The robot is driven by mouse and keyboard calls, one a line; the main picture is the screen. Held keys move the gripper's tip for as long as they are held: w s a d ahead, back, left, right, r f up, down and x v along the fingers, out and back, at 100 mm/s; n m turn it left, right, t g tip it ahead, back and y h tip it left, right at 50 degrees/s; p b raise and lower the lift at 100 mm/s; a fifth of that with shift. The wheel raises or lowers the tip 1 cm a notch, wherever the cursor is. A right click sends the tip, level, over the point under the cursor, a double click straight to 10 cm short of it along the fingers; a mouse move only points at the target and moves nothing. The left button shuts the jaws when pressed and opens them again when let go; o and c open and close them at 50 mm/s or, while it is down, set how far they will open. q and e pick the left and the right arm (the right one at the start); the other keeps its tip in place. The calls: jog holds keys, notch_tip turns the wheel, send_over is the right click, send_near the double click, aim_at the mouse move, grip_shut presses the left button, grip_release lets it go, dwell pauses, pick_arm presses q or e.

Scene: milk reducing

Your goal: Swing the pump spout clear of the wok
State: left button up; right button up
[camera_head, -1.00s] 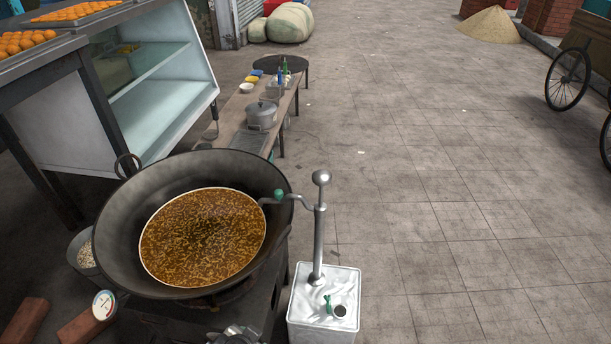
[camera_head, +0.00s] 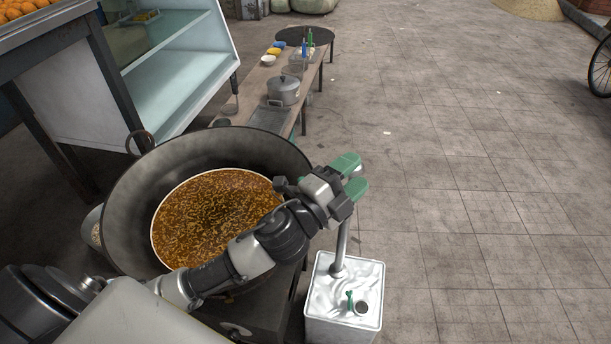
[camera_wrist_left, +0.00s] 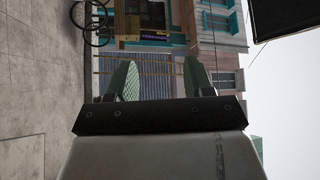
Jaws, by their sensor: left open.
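The dark wok (camera_head: 130,215) holds brown, bubbling contents (camera_head: 205,215). The white square can (camera_head: 322,295) stands on the ground to the right of the wok, and the metal pump column (camera_head: 342,243) rises from it. My left gripper (camera_head: 353,176) is open, with green fingers level with the upper part of the column. My left arm and gripper hide the pump's top and spout, so I cannot tell whether the fingers touch the pump. In the left wrist view both green fingers (camera_wrist_left: 161,80) are apart with no object visible between them. My right gripper is not in view.
A low bench (camera_head: 262,90) with a lidded pot (camera_head: 284,91) stands behind the wok. A glass-fronted case (camera_head: 170,70) stands at the upper left. The paved ground (camera_head: 480,220) to the right of the can is open. A cart wheel (camera_head: 600,68) shows at the right edge.

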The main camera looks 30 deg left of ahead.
pick_arm(q)
jog(key=d+r+m+g+h, duration=0.35)
jog(key=m+h, duration=0.45)
jog(key=m, duration=0.3)
jog(key=w+a+f+m+g+y, duration=0.2)
jog(key=a+f+m+g+y, duration=0.2)
jog(key=a+m+g+y, duration=0.5)
jog(key=w+a+f+m+g+y, duration=0.35)
jog(key=a+m, duration=0.35)
jog(key=a, duration=0.5)
jog(key=shift+h, duration=0.25)
jog(key=x, duration=0.6)
jog(key=s+x, duration=0.1)
jog(key=x, duration=0.2)
jog(key=shift+d+f+b, duration=0.15)
jog(key=shift+f+b, duration=0.1)
jog(key=shift+b, duration=0.05)
jog(key=shift+w+d+f, duration=0.15)
jog(key=shift+d+f, duration=0.05)
jog(key=shift+f, duration=0.35)
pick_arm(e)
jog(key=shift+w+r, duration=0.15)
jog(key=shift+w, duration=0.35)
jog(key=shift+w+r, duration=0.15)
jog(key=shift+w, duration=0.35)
